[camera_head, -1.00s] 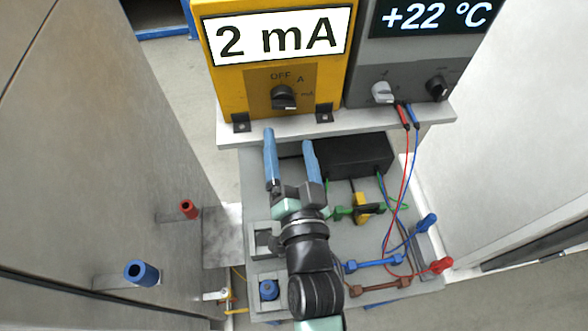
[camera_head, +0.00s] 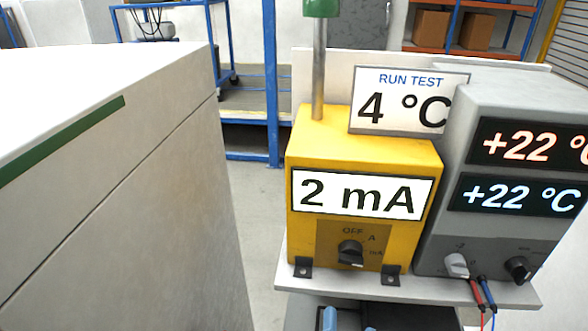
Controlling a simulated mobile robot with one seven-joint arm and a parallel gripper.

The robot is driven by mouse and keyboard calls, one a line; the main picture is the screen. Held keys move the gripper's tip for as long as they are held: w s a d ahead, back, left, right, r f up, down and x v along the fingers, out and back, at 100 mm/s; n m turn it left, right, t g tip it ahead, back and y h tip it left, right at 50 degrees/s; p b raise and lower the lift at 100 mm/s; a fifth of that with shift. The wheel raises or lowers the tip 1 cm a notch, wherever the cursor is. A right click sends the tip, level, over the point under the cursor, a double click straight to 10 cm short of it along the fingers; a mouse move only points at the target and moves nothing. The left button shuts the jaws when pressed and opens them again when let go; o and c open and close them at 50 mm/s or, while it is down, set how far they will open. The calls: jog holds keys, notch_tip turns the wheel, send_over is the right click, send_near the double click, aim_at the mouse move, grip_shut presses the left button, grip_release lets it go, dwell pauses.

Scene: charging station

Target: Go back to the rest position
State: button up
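My gripper (camera_head: 349,323) shows only as blue fingertips at the bottom edge of the head view. The tips stand apart with nothing seen between them. The rest of my gripper and arm is below the picture. The fingertips appear in front of and below the white shelf (camera_head: 330,283) that carries the instruments. The yellow meter (camera_head: 300,225) on it reads 2 mA, and its black knob (camera_head: 351,253) points toward mA.
A grey unit (camera_head: 440,250) with two +22 °C displays stands right of the meter. Red and blue leads (camera_head: 484,293) hang from it. A sign (camera_head: 409,99) reads RUN TEST 4 °C. A large pale cabinet (camera_head: 190,190) fills the left. Open floor (camera_head: 258,200) lies between.

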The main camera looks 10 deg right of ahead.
jog(key=w+a+r+n+t+y, duration=0.1)
jog(key=w+a+r+n+t, duration=0.15)
jog(key=r, duration=0.45)
jog(key=w+a+r+n+t+y, duration=0.1)
jog(key=w+r, duration=0.3)
jog(key=r, duration=0.3)
jog(key=s+a+r+n+t+y, duration=0.1)
jog(key=s+a+r+n+t, duration=0.1)
jog(key=r, duration=0.8)
jog(key=s+a+r+n+t+y+b, duration=0.1)
jog(key=s+a+r+n+t, duration=0.1)
jog(key=r, duration=0.9)
jog(key=s+a+r+n+t+y, duration=0.1)
jog(key=s+a+r+n+t, duration=0.1)
jog(key=r, duration=0.8)
jog(key=a+n, duration=0.1)
jog(key=a, duration=0.1)
jog(key=shift+a+r, duration=0.15)
jog(key=shift+a, duration=0.15)
jog(key=shift+t+b, duration=0.25)
jog(key=shift+b, duration=0.1)
